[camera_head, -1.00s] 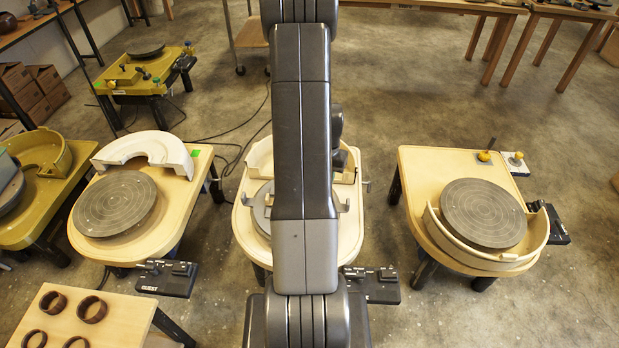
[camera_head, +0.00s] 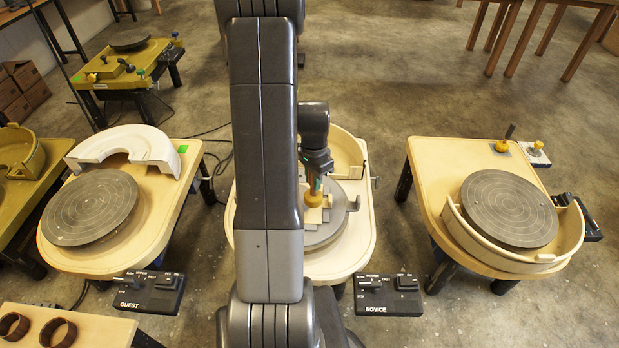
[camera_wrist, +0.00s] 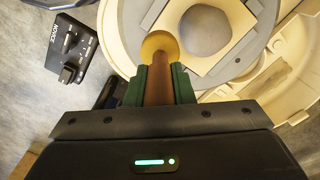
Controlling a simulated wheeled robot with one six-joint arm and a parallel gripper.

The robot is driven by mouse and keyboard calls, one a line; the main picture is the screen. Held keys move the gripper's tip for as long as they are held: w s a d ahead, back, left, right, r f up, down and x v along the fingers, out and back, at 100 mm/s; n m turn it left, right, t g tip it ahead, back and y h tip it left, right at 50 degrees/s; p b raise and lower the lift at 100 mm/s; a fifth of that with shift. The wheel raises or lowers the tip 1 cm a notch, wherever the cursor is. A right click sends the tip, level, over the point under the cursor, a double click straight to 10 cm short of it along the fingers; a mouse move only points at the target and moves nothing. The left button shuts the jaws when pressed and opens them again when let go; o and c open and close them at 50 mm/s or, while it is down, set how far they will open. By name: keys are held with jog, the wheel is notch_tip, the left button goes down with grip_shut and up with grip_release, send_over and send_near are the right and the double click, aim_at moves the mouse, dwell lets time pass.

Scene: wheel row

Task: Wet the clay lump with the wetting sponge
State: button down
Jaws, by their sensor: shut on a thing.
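My gripper (camera_wrist: 158,85) is shut on the brown handle (camera_wrist: 158,82) of the wetting sponge, between green finger pads. The sponge's round yellow end (camera_wrist: 159,44) points away from me. The clay lump (camera_wrist: 207,30) is a grey round mass on a pale square board (camera_wrist: 232,57), just right of the sponge in the wrist view. A strip of board shows between them; I cannot tell their height difference. In the head view my gripper (camera_head: 316,180) is over the middle wheel, with the yellow sponge end (camera_head: 314,199) below it. The clay lump cannot be made out there.
The board lies on the middle wheel's grey disc (camera_head: 338,232), with a cream splash pan (camera_head: 345,150) around its back. The NOVICE pedal box (camera_head: 388,296) is in front. Wheels with bare discs stand left (camera_head: 92,208) and right (camera_head: 510,210). My arm hides part of the middle wheel.

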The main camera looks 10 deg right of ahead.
aim_at(310, 192)
notch_tip(310, 192, down, 8)
jog(key=b, duration=0.6)
jog(key=shift+r, duration=0.15)
jog(key=shift+w, duration=0.1)
dwell(0.4)
jog(key=shift+w+a, duration=0.2)
jog(key=shift+w, duration=0.05)
jog(key=shift+w+a, duration=0.1)
jog(key=shift+w, duration=0.1)
dwell(0.5)
jog(key=shift+s, duration=0.1)
dwell(1.9)
jog(key=shift+s+d, duration=0.35)
jog(key=shift+s, duration=0.2)
